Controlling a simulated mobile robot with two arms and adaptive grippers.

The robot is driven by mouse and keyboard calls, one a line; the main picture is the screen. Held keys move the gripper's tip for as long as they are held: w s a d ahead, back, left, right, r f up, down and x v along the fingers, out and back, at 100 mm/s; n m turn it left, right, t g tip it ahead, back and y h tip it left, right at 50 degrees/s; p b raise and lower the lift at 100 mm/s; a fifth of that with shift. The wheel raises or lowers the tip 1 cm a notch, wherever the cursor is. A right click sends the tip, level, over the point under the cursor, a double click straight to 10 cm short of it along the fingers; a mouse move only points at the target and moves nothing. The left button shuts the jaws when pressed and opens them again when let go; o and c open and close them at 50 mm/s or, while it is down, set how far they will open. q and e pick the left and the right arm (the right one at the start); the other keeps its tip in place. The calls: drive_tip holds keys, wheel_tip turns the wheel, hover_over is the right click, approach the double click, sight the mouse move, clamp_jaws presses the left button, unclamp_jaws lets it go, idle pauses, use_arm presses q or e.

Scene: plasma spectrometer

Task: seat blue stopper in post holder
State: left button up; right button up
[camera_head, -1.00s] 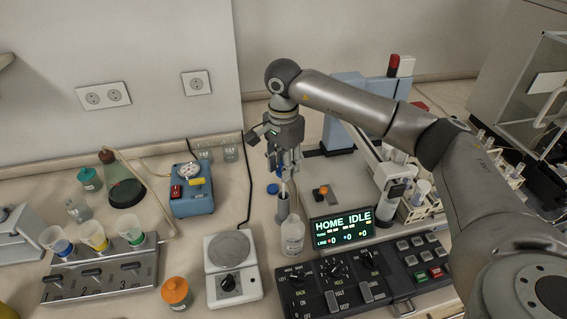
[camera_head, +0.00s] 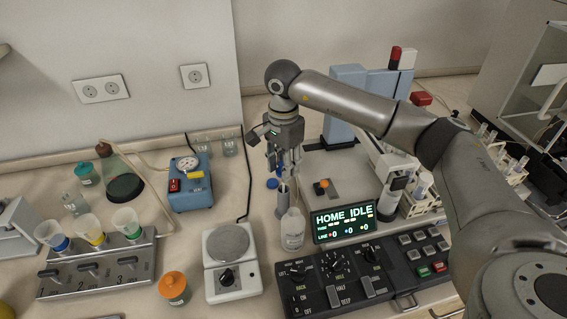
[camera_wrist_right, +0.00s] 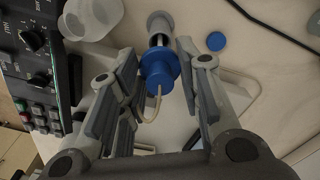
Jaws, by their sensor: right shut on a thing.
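The blue stopper (camera_wrist_right: 158,70) is between the fingers of my right gripper (camera_wrist_right: 158,78) in the right wrist view. A shiny rod runs from it toward the grey post holder (camera_wrist_right: 160,22), and a pale thin tube hangs from its near side. The rod end is at the holder's mouth; I cannot tell how deep it sits. In the head view my right gripper (camera_head: 284,172) is right above the holder (camera_head: 282,204), and its fingers mostly hide the stopper. My left gripper is not in view.
A clear bottle (camera_head: 293,230) stands close in front of the holder. A flat blue cap (camera_wrist_right: 216,41) lies beside it. The control panel (camera_head: 350,277) and display (camera_head: 343,222) are to the right front, a hotplate (camera_head: 230,245) to the left. A blue instrument (camera_head: 350,90) stands behind.

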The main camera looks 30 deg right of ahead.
drive_tip(key=shift+f+b, duration=2.25)
drive_tip(key=shift+f, duration=0.7)
drive_tip(key=o, duration=1.1)
drive_tip(key=shift+r, duration=0.1)
wheel_tip(320, 180, up, 12)
drive_tip(key=shift+f, duration=0.1)
